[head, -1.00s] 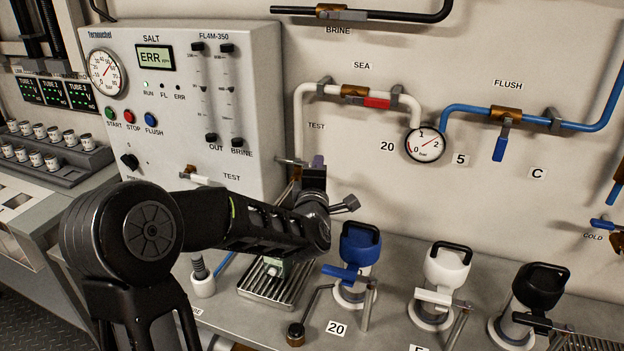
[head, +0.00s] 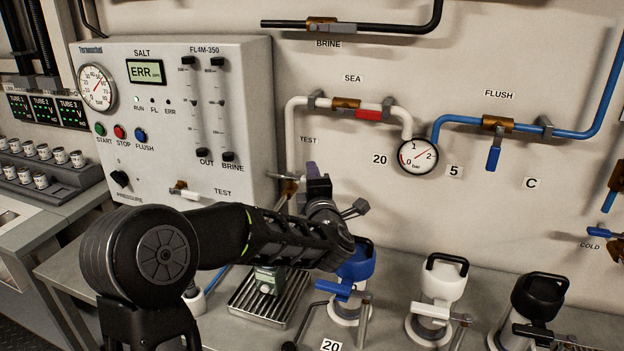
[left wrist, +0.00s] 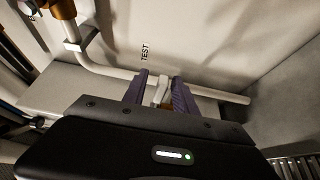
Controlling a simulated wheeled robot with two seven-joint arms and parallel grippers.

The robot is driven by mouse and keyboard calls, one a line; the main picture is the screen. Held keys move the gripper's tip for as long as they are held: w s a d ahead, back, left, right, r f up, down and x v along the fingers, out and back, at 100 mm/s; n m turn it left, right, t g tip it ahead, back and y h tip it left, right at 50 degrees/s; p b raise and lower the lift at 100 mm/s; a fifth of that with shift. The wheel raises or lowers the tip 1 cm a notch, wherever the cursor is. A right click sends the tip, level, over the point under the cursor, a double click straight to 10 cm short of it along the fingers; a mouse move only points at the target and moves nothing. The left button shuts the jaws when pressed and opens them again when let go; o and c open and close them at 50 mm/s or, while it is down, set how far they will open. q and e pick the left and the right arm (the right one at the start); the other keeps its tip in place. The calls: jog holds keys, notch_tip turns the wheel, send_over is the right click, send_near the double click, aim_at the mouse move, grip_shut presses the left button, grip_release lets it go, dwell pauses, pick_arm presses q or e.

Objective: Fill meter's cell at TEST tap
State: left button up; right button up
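The meter (head: 269,279), a small greenish-white box, stands on the slatted drip tray (head: 246,309), partly hidden behind my left arm. Its cell cannot be made out. The white TEST pipe (head: 290,142) runs down the wall above the tray. It also shows in the left wrist view (left wrist: 226,95), under the TEST label. My left gripper (head: 316,177) is at the lower part of this pipe. In the left wrist view its purple fingers (left wrist: 162,94) stand apart, one on each side of a pale tap lever (left wrist: 162,90). A firm grip is not visible. My right gripper is out of view.
The control panel (head: 173,110) with an ERR display is at the left. A round gauge (head: 418,155) is right of the TEST pipe. Blue (head: 352,268), white (head: 441,283) and black-topped (head: 538,300) holders stand along the bench, right of the tray.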

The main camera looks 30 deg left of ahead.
pick_arm(q)
jog(key=shift+s+d+f, duration=0.1)
jog(key=shift+s+d, duration=0.25)
jog(key=b+v, duration=0.1)
jog(key=v, duration=0.6)
jog(key=shift+b, duration=0.3)
dwell(1.1)
